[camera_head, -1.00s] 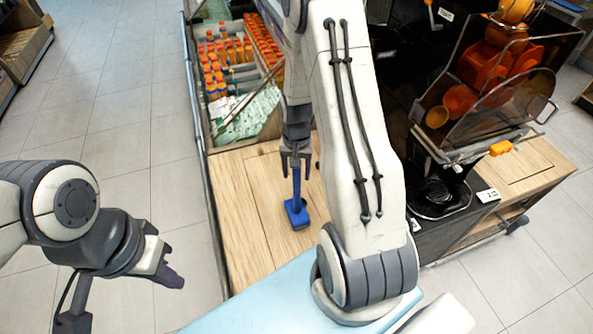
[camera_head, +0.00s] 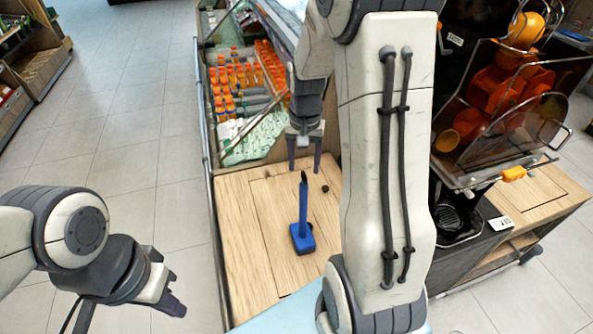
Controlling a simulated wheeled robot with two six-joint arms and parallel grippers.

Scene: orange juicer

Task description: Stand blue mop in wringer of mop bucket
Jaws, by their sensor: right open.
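The wooden counter (camera_head: 243,230) is mostly bare, with a small dark round spot near the mop. Orange bottles (camera_head: 232,78) stand in a display case behind. An orange juicer (camera_head: 497,90) stands at the right. Open tiled floor lies to the left.

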